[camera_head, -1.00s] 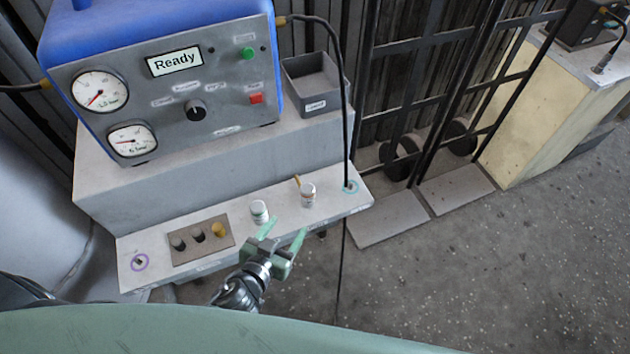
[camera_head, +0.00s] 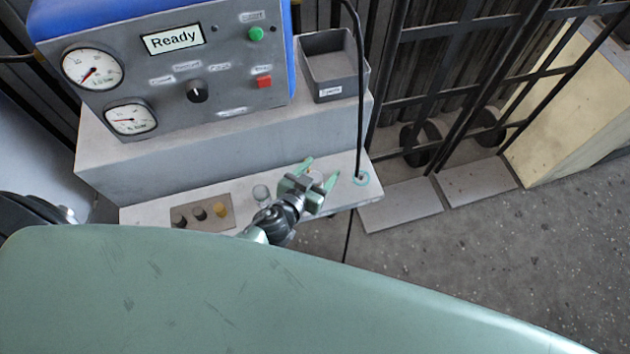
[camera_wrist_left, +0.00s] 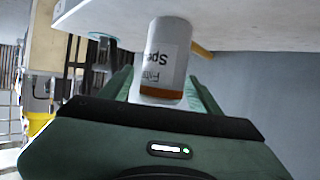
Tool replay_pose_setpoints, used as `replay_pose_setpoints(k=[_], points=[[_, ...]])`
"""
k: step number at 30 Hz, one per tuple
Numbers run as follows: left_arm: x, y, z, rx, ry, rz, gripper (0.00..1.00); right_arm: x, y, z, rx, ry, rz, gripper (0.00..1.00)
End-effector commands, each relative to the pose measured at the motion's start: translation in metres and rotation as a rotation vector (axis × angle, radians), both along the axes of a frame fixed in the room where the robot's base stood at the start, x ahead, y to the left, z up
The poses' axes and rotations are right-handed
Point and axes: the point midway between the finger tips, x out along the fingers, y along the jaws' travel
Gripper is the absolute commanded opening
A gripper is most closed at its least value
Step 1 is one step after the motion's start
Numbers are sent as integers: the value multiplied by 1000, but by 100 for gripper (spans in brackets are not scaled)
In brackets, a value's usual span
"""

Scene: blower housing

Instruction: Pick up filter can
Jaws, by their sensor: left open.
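A white filter can (camera_wrist_left: 164,58) with an orange-brown band stands on the lower shelf (camera_head: 345,192). In the left wrist view its label shows upside down, with letters like "Spe". My left gripper (camera_head: 320,170) is open, with its green fingers on either side of this can. In the head view the can (camera_head: 316,176) is mostly hidden between the fingers. I cannot tell whether the fingers touch it. My right gripper is not in view.
A holder (camera_head: 205,212) with dark and yellow plugs sits on the shelf's left. A blue and grey panel (camera_head: 190,75) reading "Ready" stands behind, with a grey bin (camera_head: 333,75) beside it. A black cable (camera_head: 361,110) drops to the shelf's right end.

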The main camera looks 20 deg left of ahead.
Motion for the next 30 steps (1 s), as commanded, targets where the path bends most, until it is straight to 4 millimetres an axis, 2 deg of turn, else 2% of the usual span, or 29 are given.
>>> replay_pose_setpoints(k=[3,6,12,13,23,28,30], points=[[1,0,0,0,0,-1,62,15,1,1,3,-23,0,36],[0,0,0,0,0,-1,60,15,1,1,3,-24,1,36],[0,0,0,0,0,-1,4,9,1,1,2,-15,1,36],[0,0,0,0,0,-1,0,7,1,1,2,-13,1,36],[1,0,3,-1,-1,-1,0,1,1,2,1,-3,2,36],[1,0,19,0,-3,-1,0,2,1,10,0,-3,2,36],[1,0,33,0,-4,-3,0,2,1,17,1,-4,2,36]])
